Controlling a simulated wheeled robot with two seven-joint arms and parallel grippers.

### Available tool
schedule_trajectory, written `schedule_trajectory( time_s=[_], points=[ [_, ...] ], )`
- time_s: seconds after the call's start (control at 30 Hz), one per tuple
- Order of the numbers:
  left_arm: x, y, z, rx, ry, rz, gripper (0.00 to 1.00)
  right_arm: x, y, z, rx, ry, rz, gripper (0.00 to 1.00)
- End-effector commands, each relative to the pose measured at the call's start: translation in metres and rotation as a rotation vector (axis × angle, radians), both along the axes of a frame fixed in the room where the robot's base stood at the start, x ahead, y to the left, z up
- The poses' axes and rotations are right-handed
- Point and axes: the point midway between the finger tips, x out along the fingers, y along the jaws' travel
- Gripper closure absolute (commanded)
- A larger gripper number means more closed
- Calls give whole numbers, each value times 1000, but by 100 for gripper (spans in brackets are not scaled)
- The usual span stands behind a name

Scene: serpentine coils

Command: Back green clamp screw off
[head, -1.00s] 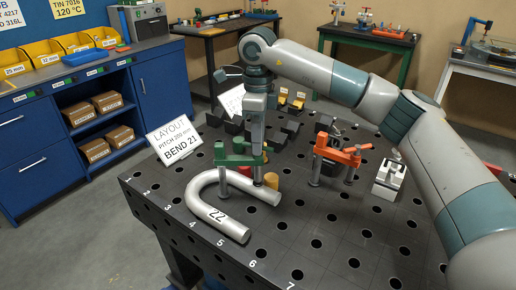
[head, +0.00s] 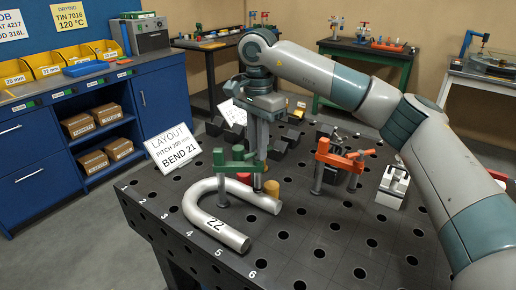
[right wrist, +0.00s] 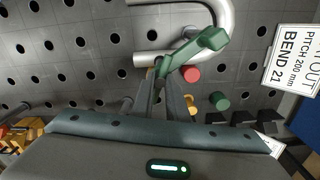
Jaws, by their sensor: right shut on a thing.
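The green clamp (head: 236,160) stands over a silver bent tube (head: 222,231) marked 22, on the dark perforated table. In the right wrist view the clamp's green arm (right wrist: 198,45) crosses above the tube (right wrist: 224,12). My right gripper (head: 260,150) comes down from above at the clamp's right end. In the wrist view its fingers (right wrist: 164,76) are close together around the end of the green arm, shut on the clamp screw there. The screw is mostly hidden between the fingers. My left gripper is in neither view.
An orange clamp (head: 337,161) and a white block (head: 393,186) stand to the right. A layout sign (head: 172,148) stands at the left edge. The front right table is clear.

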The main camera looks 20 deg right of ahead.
Motion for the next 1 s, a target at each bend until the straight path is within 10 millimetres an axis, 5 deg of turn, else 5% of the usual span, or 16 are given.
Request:
schedule_trajectory(
  time_s=[0.43, 1.0],
  points=[
    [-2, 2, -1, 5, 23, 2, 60, 1, 0, 3, 1, -6, 285, 100],
    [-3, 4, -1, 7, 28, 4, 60, 1, -1, 3, 1, -8, 329, 100]
  ],
)
